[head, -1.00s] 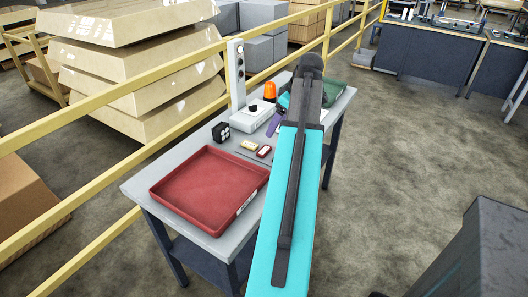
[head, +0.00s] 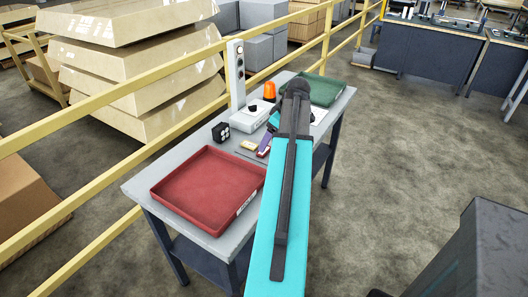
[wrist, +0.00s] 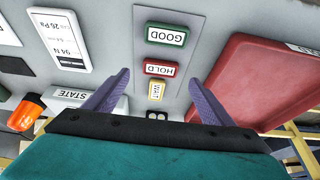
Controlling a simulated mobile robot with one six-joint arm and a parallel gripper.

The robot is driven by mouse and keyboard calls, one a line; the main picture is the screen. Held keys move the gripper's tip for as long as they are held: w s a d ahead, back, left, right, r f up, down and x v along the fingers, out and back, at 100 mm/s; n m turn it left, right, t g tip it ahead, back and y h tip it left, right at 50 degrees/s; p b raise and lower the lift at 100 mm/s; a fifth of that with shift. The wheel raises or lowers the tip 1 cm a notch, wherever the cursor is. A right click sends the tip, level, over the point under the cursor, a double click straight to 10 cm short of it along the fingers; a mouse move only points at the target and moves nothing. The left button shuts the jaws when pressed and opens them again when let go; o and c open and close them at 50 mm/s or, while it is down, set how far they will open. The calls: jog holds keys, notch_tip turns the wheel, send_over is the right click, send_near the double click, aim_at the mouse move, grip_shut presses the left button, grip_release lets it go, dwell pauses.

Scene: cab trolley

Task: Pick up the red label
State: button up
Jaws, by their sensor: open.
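The red label, marked HOLD (wrist: 161,69), lies flat on a grey strip in the wrist view. It is between the green GOOD label (wrist: 166,35) and the yellow WAIT label (wrist: 156,91). My gripper (wrist: 160,77) is open and empty, its two purple fingers spread to either side of the row of labels. The fingers look above the surface; the exact height cannot be told. In the head view, my gripper (head: 264,147) is over the table beside the yellow label (head: 249,146), and it largely hides the red label there.
An empty red tray (head: 208,188) stands at the table's near end, a green tray (head: 325,89) at the far end. A grey control box (head: 248,118), an orange beacon (head: 270,90), a light post (head: 236,75) and a black block (head: 221,132) stand nearby. A yellow railing runs behind.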

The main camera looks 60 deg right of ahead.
aim_at(266, 151)
dwell(0.3)
jog(key=shift+p+x, duration=0.75)
jog(key=shift+x, duration=1.85)
jog(key=c, duration=1.1)
jog(key=shift+r, duration=0.15)
jog(key=shift+c, duration=0.2)
jog(key=shift+r+b, duration=0.5)
jog(key=shift+r, duration=0.65)
jog(key=s+d+b, duration=0.1)
jog(key=s+d, duration=0.1)
jog(key=s, duration=0.2)
jog(key=s+d+r+b, duration=0.1)
jog(key=s+d, duration=0.2)
jog(key=s, duration=0.2)
jog(key=s+d+r+b, duration=0.1)
jog(key=s+d, duration=0.1)
jog(key=s, duration=0.3)
jog(key=shift+d+r, duration=0.2)
jog(key=shift+d, duration=0.15)
